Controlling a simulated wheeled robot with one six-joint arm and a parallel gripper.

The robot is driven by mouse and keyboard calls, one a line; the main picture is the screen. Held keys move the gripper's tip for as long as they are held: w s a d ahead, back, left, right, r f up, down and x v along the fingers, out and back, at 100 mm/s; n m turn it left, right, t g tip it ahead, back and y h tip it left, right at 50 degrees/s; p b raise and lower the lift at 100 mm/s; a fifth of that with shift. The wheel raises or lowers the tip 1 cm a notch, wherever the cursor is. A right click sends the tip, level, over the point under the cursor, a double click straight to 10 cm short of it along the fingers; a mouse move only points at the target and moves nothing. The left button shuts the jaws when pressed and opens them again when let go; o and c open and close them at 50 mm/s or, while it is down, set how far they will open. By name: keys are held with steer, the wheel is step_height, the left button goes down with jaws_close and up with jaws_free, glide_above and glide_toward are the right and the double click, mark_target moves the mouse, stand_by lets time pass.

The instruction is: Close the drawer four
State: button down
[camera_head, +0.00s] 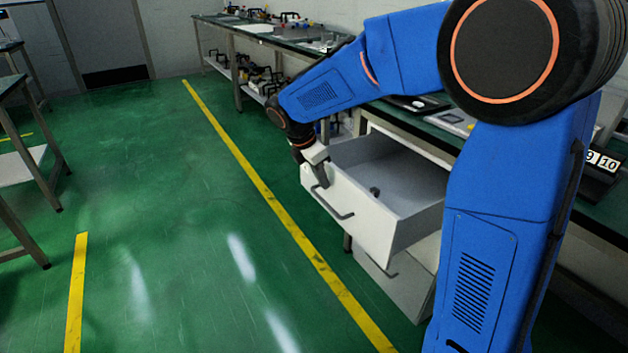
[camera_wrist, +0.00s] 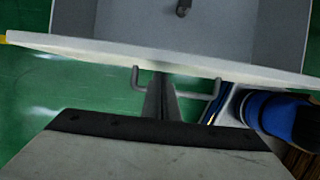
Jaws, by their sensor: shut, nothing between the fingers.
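A white drawer (camera_head: 362,215) is pulled out under the green workbench, its grey inside visible from above. A small dark object (camera_head: 375,192) lies in it, also seen in the wrist view (camera_wrist: 183,8). The drawer's handle (camera_head: 335,207) is a bar on its front. My gripper (camera_head: 322,180) is at the drawer front, near the handle's upper end. In the wrist view my gripper (camera_wrist: 160,95) is shut, its fingers at the handle (camera_wrist: 200,92) and close to the front panel. Contact cannot be told. No drawer number is readable.
The green workbench (camera_head: 440,140) stands behind, partly hidden by my blue arm. Tables stand at the left. The green floor (camera_head: 190,220) with yellow lines is clear in front.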

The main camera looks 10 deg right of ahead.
steer(key=shift+w+d, duration=0.1)
steer(key=shift+d, duration=0.15)
steer(key=w+d, duration=0.4)
steer(key=d, duration=0.9)
steer(key=w+d, duration=0.4)
steer(key=d, duration=1)
steer(key=shift+w, duration=0.35)
steer(key=shift+r, duration=0.15)
